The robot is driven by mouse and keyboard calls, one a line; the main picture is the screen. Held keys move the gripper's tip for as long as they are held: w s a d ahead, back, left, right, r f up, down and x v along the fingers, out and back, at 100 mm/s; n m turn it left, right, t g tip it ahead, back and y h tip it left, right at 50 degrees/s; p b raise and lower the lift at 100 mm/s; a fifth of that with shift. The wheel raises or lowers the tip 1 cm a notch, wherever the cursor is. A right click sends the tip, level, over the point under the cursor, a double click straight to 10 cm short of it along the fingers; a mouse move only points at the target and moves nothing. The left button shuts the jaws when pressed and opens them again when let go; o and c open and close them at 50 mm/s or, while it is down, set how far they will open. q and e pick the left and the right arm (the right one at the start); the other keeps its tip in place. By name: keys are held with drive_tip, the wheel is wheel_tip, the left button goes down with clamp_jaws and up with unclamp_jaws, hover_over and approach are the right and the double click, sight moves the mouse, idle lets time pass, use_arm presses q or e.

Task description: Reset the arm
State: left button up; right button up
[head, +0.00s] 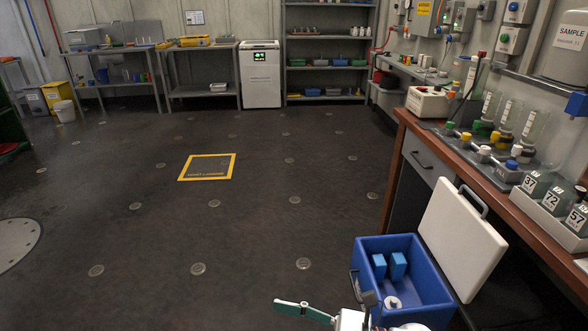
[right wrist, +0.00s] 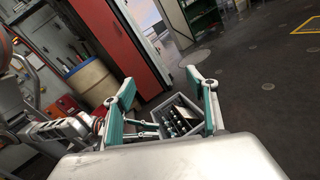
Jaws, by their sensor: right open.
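My right gripper shows at the bottom of the head view, where one teal finger (head: 303,310) points left over the dark floor, in front of and left of the blue cooler box. In the right wrist view, my right gripper (right wrist: 158,88) has its two teal-padded fingers wide apart with nothing held between them. A grey crate with dark bottles (right wrist: 180,118) shows beyond the fingers, apart from them. Grey jointed arm parts show at the left of the wrist view, but I make out no left gripper there. The left gripper is not in the head view.
The open blue cooler (head: 436,290) holds blue blocks, with its white lid (head: 462,240) tilted back beside the wooden bench (head: 425,132). A tan drum (right wrist: 90,82) and red cabinet (right wrist: 118,40) stand beyond the gripper. The floor around the yellow square (head: 207,167) is clear.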

drive_tip(key=d+f+m+t+h+b, duration=0.2)
drive_tip(key=d+f+m+t+h, duration=0.3)
drive_tip(key=m, duration=0.9)
drive_tip(key=d+f+m+t+h+b, duration=0.1)
drive_tip(key=d+f+m+t+h, duration=0.45)
drive_tip(key=m, duration=0.95)
drive_tip(key=s+d+f+m+g+h+b, duration=0.2)
drive_tip(key=s+d+f+m+g+h, duration=0.25)
drive_tip(key=s+d+f+m, duration=0.85)
use_arm(q)
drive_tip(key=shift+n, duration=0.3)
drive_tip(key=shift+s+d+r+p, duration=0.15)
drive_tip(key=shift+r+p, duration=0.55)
drive_tip(key=shift+p, duration=1.6)
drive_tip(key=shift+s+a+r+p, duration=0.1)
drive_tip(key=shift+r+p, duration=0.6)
drive_tip(key=shift+p, duration=1.65)
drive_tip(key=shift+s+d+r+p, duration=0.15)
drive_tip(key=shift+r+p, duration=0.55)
drive_tip(key=shift+p, duration=1.6)
use_arm(e)
wheel_tip(320, 180, up, 7)
drive_tip(key=m, duration=0.1)
drive_tip(key=shift+a, duration=0.35)
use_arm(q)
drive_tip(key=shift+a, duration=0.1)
use_arm(e)
drive_tip(key=shift+w, duration=0.1)
